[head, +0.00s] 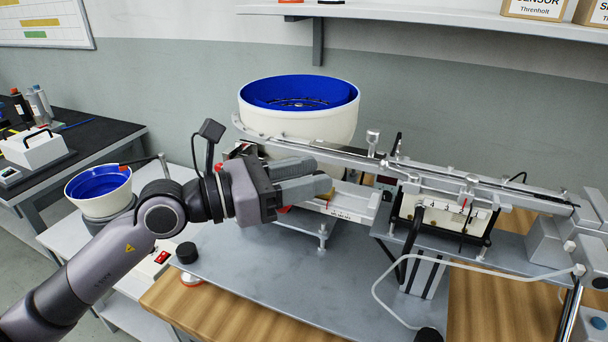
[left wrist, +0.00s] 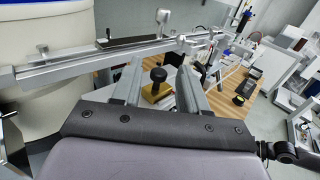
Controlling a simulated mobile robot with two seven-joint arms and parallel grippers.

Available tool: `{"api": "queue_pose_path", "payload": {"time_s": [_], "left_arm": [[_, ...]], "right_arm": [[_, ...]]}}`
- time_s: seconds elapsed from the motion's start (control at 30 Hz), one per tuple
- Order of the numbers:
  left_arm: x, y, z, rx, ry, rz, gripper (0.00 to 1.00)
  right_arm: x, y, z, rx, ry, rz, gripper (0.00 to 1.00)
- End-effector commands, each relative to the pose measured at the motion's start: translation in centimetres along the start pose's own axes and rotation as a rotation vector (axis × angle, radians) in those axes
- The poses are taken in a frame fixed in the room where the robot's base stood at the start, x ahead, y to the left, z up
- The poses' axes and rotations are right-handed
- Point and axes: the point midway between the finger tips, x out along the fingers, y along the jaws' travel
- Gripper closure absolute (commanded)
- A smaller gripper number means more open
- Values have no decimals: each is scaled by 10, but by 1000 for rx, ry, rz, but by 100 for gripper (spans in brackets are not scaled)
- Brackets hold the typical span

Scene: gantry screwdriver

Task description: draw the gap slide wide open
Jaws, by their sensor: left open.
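My left gripper (head: 322,180) reaches in from the left, below the feeder rail. In the left wrist view my left gripper (left wrist: 160,67) has its two fingers apart. A black knob (left wrist: 158,75) on a yellow block (left wrist: 156,95) shows in the space between the fingers; I take it for the gap slide's handle. I cannot tell whether a finger touches it. In the head view only a bit of the yellow block (head: 327,196) shows by the fingertips. A pale slide bed with markings (head: 345,207) runs right from there. My right gripper is not in view.
A white bowl feeder with a blue inside (head: 299,112) stands behind my gripper. A long metal rail (head: 350,157) runs close above the fingers. The grey base plate (head: 280,285) is mostly clear in front. A pale cable (head: 400,310) loops at the right.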

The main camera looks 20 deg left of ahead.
Motion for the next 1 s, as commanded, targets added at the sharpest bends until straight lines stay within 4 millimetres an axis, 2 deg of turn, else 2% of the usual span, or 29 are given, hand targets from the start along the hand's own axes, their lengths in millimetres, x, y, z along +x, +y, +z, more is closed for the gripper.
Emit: {"api": "queue_pose_path", "payload": {"time_s": [0.17, 0.43, 0.63, 1.0], "left_arm": [[-6, 0, -2, -1, 2, 1, 57], [-41, 0, -5, 1, 4, 2, 57], [-61, 0, -3, -1, 3, 2, 57], [-72, 0, 0, 0, 0, -1, 57]], "right_arm": [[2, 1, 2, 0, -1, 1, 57], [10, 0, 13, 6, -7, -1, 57], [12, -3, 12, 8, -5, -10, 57], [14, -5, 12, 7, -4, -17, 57]]}}
